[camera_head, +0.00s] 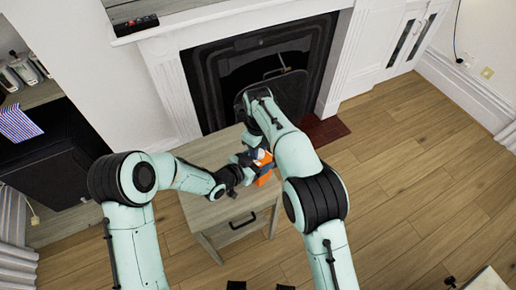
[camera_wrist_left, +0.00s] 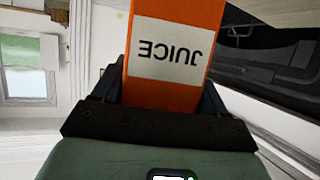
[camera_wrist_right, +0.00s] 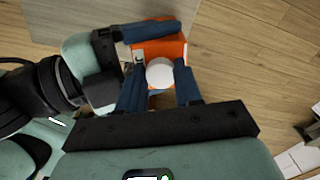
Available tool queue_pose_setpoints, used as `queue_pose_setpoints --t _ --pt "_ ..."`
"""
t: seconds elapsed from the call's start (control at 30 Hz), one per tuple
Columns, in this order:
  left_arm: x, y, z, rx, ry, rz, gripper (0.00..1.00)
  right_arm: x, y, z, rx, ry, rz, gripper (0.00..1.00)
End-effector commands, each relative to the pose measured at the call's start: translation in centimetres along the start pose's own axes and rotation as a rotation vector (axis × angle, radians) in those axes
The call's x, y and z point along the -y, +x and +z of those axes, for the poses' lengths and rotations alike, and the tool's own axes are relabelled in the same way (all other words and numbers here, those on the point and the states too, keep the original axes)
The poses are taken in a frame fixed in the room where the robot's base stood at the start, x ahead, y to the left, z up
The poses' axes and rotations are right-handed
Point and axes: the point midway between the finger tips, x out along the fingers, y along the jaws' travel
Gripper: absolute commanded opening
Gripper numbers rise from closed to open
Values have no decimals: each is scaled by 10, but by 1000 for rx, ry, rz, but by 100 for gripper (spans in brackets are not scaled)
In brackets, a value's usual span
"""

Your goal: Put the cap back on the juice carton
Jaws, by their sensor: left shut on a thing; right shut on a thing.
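The orange juice carton (camera_head: 265,179) is held above the small wooden table. In the left wrist view the carton (camera_wrist_left: 172,90) fills the space between the fingers of my left gripper (camera_wrist_left: 165,100), its JUICE label upside down. My left gripper is shut on it. In the right wrist view the round white cap (camera_wrist_right: 160,73) is between the fingertips of my right gripper (camera_wrist_right: 160,80), which is shut on it. The cap appears over the carton's top (camera_wrist_right: 174,49). I cannot tell whether it touches the carton, and the opening is hidden.
The small wooden table (camera_head: 205,213) with a black drawer handle stands below both grippers. The dark fireplace (camera_head: 225,85) is just behind it. Open wooden floor (camera_head: 420,170) lies to the right. A dark cabinet (camera_head: 45,155) stands at the left.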

Motion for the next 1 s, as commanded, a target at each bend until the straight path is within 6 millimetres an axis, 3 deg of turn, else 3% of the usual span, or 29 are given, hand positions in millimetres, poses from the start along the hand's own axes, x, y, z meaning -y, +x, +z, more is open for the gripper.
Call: queue_pose_setpoints --t 0.1,0.23,0.6,0.63,0.7,1.0 --pt "0 0 -1 -3 1 1 0 1 0 0 0 243 -2 6" --pt "0 0 -1 -3 1 1 0 2 0 0 1 404 0 6" --pt "-1 0 -1 -3 1 1 0 2 0 0 2 451 0 6" --pt "-1 0 -1 -3 1 1 0 2 0 0 2 451 0 44" --pt "-1 0 -1 -3 1 1 0 2 0 0 2 450 1 60" --pt "0 0 -2 -4 2 1 0 0 -1 1 1 447 4 60"
